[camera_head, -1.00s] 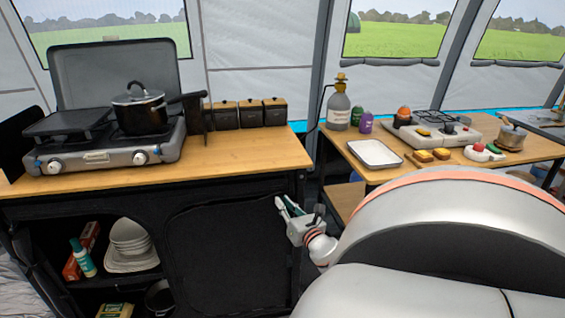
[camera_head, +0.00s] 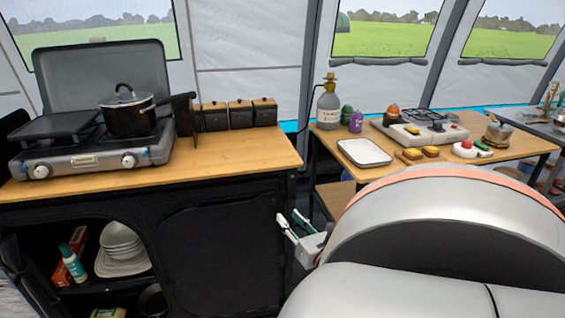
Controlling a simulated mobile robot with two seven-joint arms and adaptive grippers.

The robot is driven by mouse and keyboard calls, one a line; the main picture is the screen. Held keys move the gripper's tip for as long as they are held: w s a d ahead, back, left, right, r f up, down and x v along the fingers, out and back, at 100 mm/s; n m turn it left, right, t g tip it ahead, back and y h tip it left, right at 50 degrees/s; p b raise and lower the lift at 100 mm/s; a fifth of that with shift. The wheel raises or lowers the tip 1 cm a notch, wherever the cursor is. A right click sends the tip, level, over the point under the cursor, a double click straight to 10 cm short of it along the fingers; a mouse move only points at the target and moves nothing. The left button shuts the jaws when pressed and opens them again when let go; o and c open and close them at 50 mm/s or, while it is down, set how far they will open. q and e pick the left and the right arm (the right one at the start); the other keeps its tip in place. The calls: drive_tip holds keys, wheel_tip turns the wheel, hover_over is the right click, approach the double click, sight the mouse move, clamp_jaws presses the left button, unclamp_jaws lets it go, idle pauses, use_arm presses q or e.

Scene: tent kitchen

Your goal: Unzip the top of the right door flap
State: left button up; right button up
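The black cabinet under the wooden counter has a right door flap (camera_head: 222,245) that is closed. A faint curved seam runs along its top and sides; I cannot make out a zip pull. My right gripper (camera_head: 289,217) is just right of the flap, by the cabinet's front right corner. Its two pale fingers stand apart with nothing visible between them. I cannot tell whether it touches the cabinet. My large white arm link hides the area right of the gripper. My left gripper is not in view.
The cabinet's left opening shows white bowls (camera_head: 121,245) and a teal bottle (camera_head: 73,264). A stove (camera_head: 95,155) with a black pot (camera_head: 128,112) and several dark canisters (camera_head: 240,115) stand on the counter (camera_head: 225,158). A second table with a white tray (camera_head: 364,153) stands at right.

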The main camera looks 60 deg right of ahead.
drive_tip(key=shift+v, duration=1.5)
